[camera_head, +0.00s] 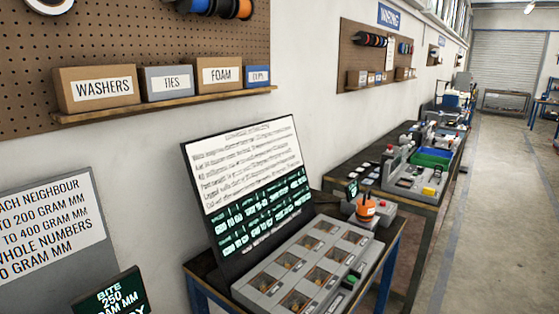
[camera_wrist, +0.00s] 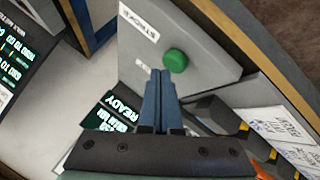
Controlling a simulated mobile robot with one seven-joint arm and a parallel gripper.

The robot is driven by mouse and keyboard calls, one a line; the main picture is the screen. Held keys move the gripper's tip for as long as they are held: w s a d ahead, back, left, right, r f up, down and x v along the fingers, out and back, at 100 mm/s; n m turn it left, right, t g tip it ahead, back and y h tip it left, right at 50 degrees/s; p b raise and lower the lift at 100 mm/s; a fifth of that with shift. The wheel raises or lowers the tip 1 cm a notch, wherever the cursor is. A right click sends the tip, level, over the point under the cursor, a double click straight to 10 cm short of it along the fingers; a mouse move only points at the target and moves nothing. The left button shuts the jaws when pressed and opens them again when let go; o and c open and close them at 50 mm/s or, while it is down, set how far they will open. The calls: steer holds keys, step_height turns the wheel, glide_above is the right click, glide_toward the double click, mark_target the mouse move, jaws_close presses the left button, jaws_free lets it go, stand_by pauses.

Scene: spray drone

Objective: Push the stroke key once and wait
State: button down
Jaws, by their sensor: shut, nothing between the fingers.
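The stroke key (camera_wrist: 176,61) is a round green button on a grey panel (camera_wrist: 150,40) in the wrist view. A white label reading "STROKE" (camera_wrist: 138,22) is on the same panel. My gripper (camera_wrist: 161,76) is shut and empty. Its blue-grey fingertips point at the panel and appear just below and left of the key. I cannot tell whether they touch the panel or the key. A dark display (camera_wrist: 112,112) with "READY" in pale letters lies left of the fingers. The display also shows at the lower left of the head view (camera_head: 112,296), where "BITE" and "READY" show. The key and gripper are out of the head view.
In the wrist view, a bin (camera_wrist: 235,110) with dark compartments and a white printed card (camera_wrist: 285,130) lie at the right. In the head view, a grey tray (camera_head: 312,265) of parts and an upright sign (camera_head: 250,180) stand on a bench. The aisle at the right is clear.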

steer(key=shift+f+b, duration=0.45)
steer(key=shift+f, duration=0.05)
stand_by(0.4)
steer(key=shift+r, duration=0.1)
steer(key=shift+r+p, duration=0.85)
step_height(320, 180, up, 6)
steer(key=p, duration=0.5)
stand_by(0.4)
